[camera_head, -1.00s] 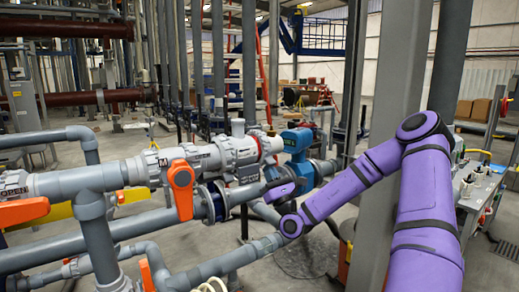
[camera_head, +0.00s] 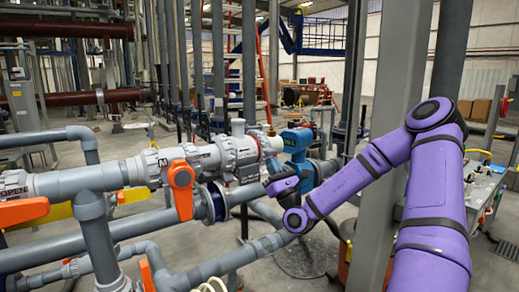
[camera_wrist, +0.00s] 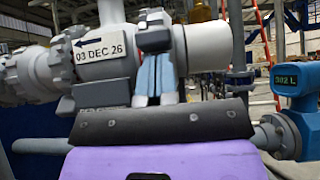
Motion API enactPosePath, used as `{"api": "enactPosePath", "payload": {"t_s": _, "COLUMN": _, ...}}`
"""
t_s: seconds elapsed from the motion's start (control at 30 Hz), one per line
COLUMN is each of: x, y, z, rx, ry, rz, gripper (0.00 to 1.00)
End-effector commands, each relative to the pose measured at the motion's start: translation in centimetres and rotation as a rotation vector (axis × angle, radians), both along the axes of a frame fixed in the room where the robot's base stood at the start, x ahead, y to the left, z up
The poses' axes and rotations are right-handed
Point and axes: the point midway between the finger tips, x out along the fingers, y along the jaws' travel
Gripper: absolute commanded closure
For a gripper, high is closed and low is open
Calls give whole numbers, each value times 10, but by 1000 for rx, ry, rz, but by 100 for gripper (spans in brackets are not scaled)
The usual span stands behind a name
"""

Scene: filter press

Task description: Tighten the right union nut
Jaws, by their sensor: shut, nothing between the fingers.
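The grey union-ended fitting (camera_head: 237,158) lies in the upper pipe, with a stub on top. In the wrist view it carries a label (camera_wrist: 102,57) reading 03 DEC 26. A ribbed right union nut (camera_wrist: 150,17) shows behind my gripper, mostly hidden by it. A white pipe (camera_wrist: 207,48) runs right from it. The ribbed left nut (camera_wrist: 25,76) is in clear view. My gripper (camera_wrist: 155,38) is shut and empty, its fingers in front of the right nut; I cannot tell whether they touch it. In the head view my gripper (camera_head: 280,186) is just below right of the fitting.
A blue meter (camera_head: 297,143) stands right of the fitting, close to my gripper; it also shows in the wrist view (camera_wrist: 295,85). An orange valve handle (camera_head: 181,188) hangs to the left. A lower pipe runs beneath. A grey column (camera_head: 385,110) stands behind my arm.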

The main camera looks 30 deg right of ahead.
Motion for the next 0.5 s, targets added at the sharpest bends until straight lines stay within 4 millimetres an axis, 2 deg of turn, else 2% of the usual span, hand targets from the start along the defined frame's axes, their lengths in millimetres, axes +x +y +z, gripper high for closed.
{"api": "enactPosePath", "payload": {"t_s": 0.5, "x": -4, "y": 2, "z": 21, "rx": -3, "ry": -3, "rz": -1, "gripper": 100}}
